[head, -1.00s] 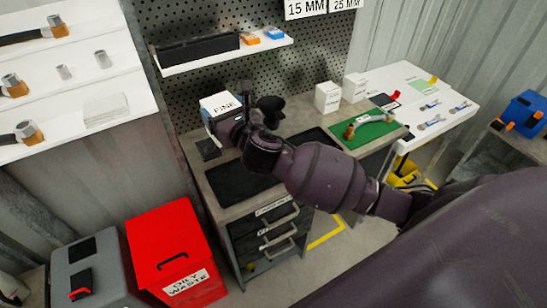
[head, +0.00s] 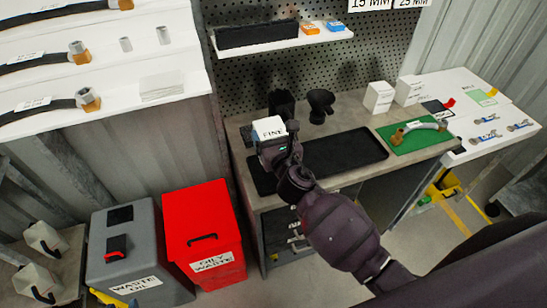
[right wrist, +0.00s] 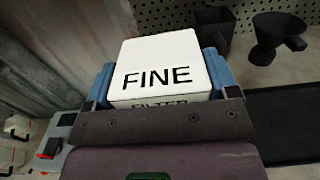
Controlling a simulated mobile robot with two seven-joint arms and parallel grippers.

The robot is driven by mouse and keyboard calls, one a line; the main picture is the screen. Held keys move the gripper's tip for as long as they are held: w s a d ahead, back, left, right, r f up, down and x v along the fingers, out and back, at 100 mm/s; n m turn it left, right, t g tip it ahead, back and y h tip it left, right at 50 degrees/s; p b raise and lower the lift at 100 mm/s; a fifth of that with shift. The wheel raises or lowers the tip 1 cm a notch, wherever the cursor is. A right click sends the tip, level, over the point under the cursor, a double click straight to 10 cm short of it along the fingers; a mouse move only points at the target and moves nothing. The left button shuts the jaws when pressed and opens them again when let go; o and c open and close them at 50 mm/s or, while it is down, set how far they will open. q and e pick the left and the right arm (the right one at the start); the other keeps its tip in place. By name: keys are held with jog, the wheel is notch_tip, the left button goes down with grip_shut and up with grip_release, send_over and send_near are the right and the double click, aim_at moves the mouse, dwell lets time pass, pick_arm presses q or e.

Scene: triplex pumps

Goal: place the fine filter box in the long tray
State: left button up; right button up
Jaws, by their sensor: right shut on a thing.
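The fine filter box (head: 269,127) is white with "FINE" on its top. My right gripper (head: 272,141) is shut on it and holds it over the left part of the workbench. In the right wrist view the box (right wrist: 160,62) sits upright between the two blue fingers of the right gripper (right wrist: 160,85). The long tray (head: 350,157) is black and lies on the bench, to the right of the box and below it. My right gripper and arm hide part of the tray. My left gripper is not in view.
A black funnel (head: 320,105) and a dark holder (head: 281,103) stand behind the tray. Two white boxes (head: 378,97) (head: 408,90) stand at the back right. The tray's visible right part is empty.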

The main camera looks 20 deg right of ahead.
jog(key=shift+f+b, duration=0.5)
jog(key=shift+f, duration=2.6)
notch_tip(320, 180, down, 3)
jog(key=shift+r+b, duration=0.2)
jog(key=shift+b, duration=0.9)
jog(key=shift+f, duration=0.15)
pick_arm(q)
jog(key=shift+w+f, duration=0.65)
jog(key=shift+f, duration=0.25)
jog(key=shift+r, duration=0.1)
pick_arm(e)
jog(key=shift+f, duration=0.1)
jog(key=shift+f+b, duration=0.1)
jog(key=shift+b, duration=0.25)
jog(key=o, duration=1)
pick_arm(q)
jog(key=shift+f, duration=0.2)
